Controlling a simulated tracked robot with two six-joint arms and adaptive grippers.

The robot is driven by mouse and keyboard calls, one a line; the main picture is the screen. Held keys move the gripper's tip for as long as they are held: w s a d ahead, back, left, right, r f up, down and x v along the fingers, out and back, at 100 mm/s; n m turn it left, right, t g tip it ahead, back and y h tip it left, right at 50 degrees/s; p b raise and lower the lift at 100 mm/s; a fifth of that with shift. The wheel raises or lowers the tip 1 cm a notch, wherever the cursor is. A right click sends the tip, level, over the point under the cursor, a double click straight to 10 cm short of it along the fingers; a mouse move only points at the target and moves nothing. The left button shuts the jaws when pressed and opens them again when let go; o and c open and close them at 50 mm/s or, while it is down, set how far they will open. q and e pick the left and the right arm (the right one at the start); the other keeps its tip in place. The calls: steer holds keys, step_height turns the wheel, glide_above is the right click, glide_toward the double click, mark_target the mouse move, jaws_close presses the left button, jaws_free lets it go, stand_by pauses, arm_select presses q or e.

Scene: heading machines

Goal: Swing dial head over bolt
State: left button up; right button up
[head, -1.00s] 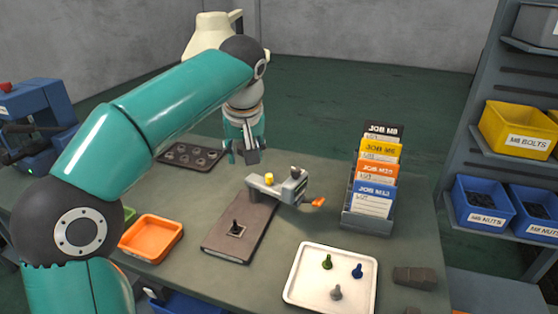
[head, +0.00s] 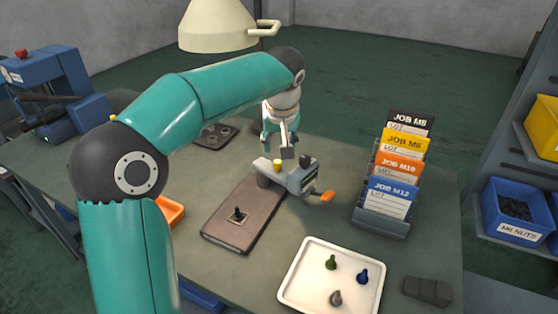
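The grey dial head (head: 294,181), with a yellow knob (head: 277,162) and an orange tip (head: 327,196), sits at the far end of a brown plate (head: 262,212) on the table. It points to the right, off the plate. My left gripper (head: 282,148) hangs pointing down just behind and above the dial head, near the yellow knob. Its finger gap is too small to make out, and contact is unclear. My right gripper is not in view.
A white tray (head: 292,288) with green, blue and grey pieces lies at the front. A job card rack (head: 380,221) stands right, with a dark block (head: 427,290) before it. An orange tray (head: 170,211) is partly hidden by my arm. A cream lamp (head: 217,27) hangs behind.

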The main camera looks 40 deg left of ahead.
mark_target(278, 161)
arm_select(q)
steer(key=x, duration=0.8)
steer(key=shift+a+f, duration=0.15)
jaws_close()
